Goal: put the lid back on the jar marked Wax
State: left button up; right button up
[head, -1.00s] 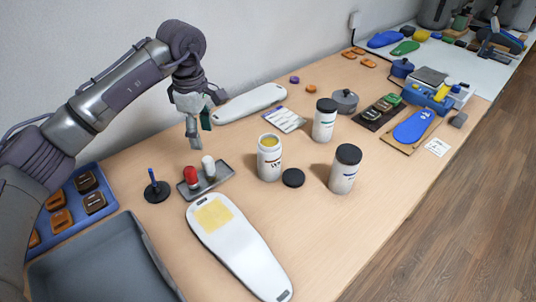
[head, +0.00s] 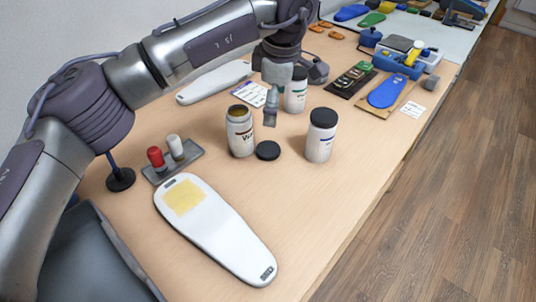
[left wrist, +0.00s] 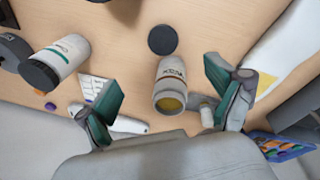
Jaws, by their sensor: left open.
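The open white jar (head: 240,139), whose label starts with W, stands upright; its yellowish contents show in the left wrist view (left wrist: 171,88). Its likely lid, a flat black disc (head: 268,150), lies on the table just right of its base, apart from it; it also shows in the left wrist view (left wrist: 162,39). My left gripper (head: 270,110) is above the lid, pointing down and right of the jar's mouth. In the left wrist view its fingers (left wrist: 166,72) are wide apart with nothing between them in grasp. My right gripper is not in view.
Two black-lidded white jars stand close by, one to the right (head: 320,142) and one behind my gripper (head: 295,98). A small grey tray (head: 190,165) holds a red and a white bottle. A white insole-shaped board (head: 222,232) lies in front. The table right of it is clear.

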pick_arm(q)
jog(key=shift+f, duration=0.1)
send_over(268, 148)
jog(key=f, duration=0.8)
jog(key=shift+s+d+f+p, duration=0.15)
jog(key=shift+s+d+p, duration=0.25)
jog(key=f, duration=0.3)
jog(key=f+p, duration=0.1)
jog(key=shift+w+a+f, duration=0.1)
jog(key=shift+a+f, duration=0.05)
jog(key=shift+a, duration=0.15)
jog(key=shift+w+f, duration=0.1)
jog(key=shift+f, duration=0.35)
jog(key=c, duration=0.9)
